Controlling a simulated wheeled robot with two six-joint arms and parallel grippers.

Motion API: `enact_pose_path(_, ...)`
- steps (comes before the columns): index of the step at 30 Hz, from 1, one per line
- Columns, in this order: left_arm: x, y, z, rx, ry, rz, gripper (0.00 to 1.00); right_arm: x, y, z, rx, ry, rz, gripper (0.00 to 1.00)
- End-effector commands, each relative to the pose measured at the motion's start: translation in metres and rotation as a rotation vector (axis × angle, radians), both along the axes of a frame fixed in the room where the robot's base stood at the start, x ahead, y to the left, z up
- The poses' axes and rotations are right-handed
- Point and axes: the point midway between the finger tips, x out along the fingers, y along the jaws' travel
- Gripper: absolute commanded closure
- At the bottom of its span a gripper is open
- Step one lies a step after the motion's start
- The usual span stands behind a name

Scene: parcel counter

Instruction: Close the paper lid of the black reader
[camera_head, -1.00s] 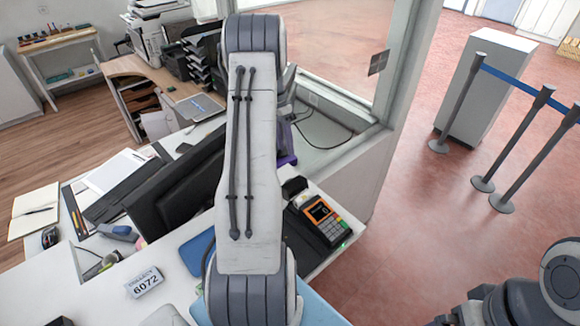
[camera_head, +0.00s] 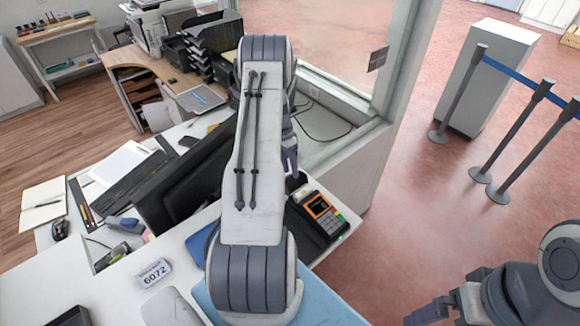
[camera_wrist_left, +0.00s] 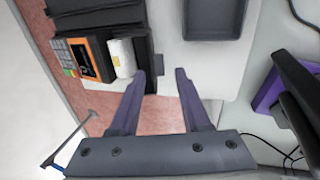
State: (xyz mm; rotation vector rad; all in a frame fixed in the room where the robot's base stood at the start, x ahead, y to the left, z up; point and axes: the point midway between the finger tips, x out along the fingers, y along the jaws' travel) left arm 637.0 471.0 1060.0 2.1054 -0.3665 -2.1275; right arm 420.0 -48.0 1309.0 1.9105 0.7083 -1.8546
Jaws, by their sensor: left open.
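The black reader (camera_head: 331,222) stands on the counter at the right of my left arm, with an orange-framed screen and a keypad. In the left wrist view the reader (camera_wrist_left: 101,71) is at the upper left. Its white paper roll (camera_wrist_left: 122,57) is exposed, and the dark paper lid (camera_wrist_left: 144,52) stands open beside the roll. My left gripper (camera_head: 290,160) is open and empty, just beyond the reader and partly hidden by my arm. Its two fingers (camera_wrist_left: 160,78) point toward the lid side, apart from it. My right gripper (camera_head: 432,314) is at the bottom right edge, its jaws unclear.
A black monitor (camera_head: 185,185) stands left of my arm. A sign reading 6072 (camera_head: 154,272) and a blue mat (camera_head: 325,308) lie on the counter. A window post (camera_head: 392,80) rises behind.

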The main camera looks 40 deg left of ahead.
Motion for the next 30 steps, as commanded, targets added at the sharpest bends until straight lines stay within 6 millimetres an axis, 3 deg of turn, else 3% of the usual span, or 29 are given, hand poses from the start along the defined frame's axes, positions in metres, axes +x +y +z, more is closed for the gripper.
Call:
enact_pose_path(1,0.0,0.0,0.0,0.0,0.0,0.0,0.53,0.0,0.0,0.0,0.0,0.0,0.0,0.0)
enact_pose_path(3,0.0,0.0,0.0,0.0,0.0,0.0,0.8,0.0,0.0,0.0,0.0,0.0,0.0,0.0)
enact_pose_path(5,0.0,0.0,0.0,0.0,0.0,0.0,1.0,0.0,0.0,0.0,0.0,0.0,0.0,0.0)
enact_pose_path(20,0.0,-0.006,0.005,0.087,-0.008,-0.004,1.0,0.0,0.0,-0.006,0.0,0.0,0.001,0.0)
enact_pose_path(30,-0.001,-0.024,0.008,0.318,-0.03,-0.007,1.0,0.0,0.0,-0.034,0.0,0.0,0.003,0.0)
